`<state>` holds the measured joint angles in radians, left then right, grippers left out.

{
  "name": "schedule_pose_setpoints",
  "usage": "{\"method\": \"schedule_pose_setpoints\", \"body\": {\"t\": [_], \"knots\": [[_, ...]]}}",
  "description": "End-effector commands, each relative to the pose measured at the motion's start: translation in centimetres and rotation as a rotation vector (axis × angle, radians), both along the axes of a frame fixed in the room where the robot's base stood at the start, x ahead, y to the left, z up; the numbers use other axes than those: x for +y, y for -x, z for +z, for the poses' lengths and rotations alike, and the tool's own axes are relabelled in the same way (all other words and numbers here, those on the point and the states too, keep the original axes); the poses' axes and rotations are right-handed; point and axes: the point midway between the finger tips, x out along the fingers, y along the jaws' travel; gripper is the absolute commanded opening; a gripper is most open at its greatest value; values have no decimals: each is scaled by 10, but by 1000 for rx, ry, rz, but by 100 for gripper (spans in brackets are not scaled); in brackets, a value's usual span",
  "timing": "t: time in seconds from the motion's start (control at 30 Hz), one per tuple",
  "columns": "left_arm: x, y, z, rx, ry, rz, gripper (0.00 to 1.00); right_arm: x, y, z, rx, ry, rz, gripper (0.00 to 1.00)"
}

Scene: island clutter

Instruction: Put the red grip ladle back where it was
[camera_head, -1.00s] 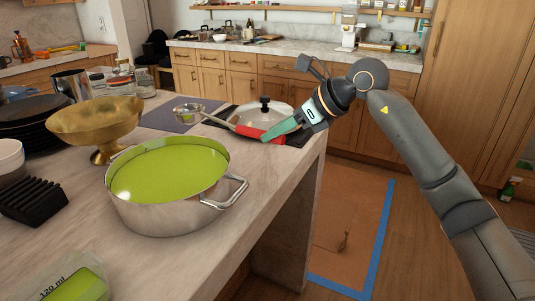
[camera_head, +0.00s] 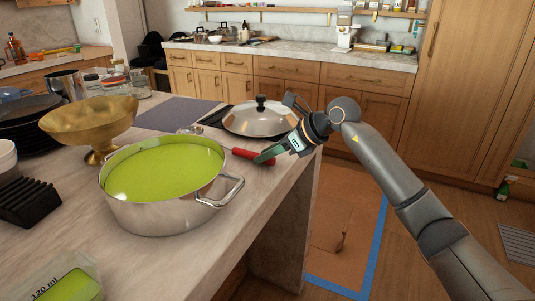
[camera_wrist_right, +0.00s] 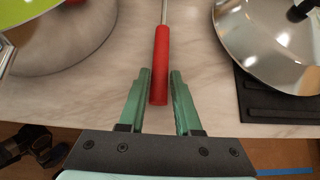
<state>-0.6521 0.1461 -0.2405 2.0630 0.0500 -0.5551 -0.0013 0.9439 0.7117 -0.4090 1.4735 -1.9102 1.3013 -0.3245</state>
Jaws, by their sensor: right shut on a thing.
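The red grip ladle shows its red grip (camera_head: 250,154) between the steel pot and the lidded pan, with its metal bowl (camera_head: 190,130) behind the pot. In the right wrist view the red grip (camera_wrist_right: 160,60) points away, its near end between the green fingers. My right gripper (camera_head: 262,157) is shut on this end; it also shows in the right wrist view (camera_wrist_right: 159,88). I cannot tell whether the ladle touches the counter. The pot partly hides its shaft. My left gripper is not in view.
The steel pot (camera_head: 160,212) of green liquid stands left of the grip. The domed lid (camera_head: 258,122) sits on a dark mat (camera_wrist_right: 265,105) at right. A grey-purple mat (camera_head: 178,112) lies bare behind. A brass bowl (camera_head: 90,122) stands left.

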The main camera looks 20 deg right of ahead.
Motion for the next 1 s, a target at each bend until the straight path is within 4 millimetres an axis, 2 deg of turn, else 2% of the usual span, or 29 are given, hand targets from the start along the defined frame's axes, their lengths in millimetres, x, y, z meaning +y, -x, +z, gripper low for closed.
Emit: {"method": "schedule_pose_setpoints", "body": {"t": [0.1,0.13,0.37,0.7,0.87,1.0], "knots": [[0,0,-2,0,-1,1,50,0,0,-3,-1,0,-1,0],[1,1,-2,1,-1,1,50,0,0,-3,0,0,0,35],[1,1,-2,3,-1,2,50,0,0,-3,0,-1,-1,60],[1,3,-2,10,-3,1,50,0,0,3,-1,-1,0,62],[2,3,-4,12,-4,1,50,-13,14,16,-2,2,-4,62],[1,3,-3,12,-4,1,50,-28,34,35,-2,4,-5,62]]}}
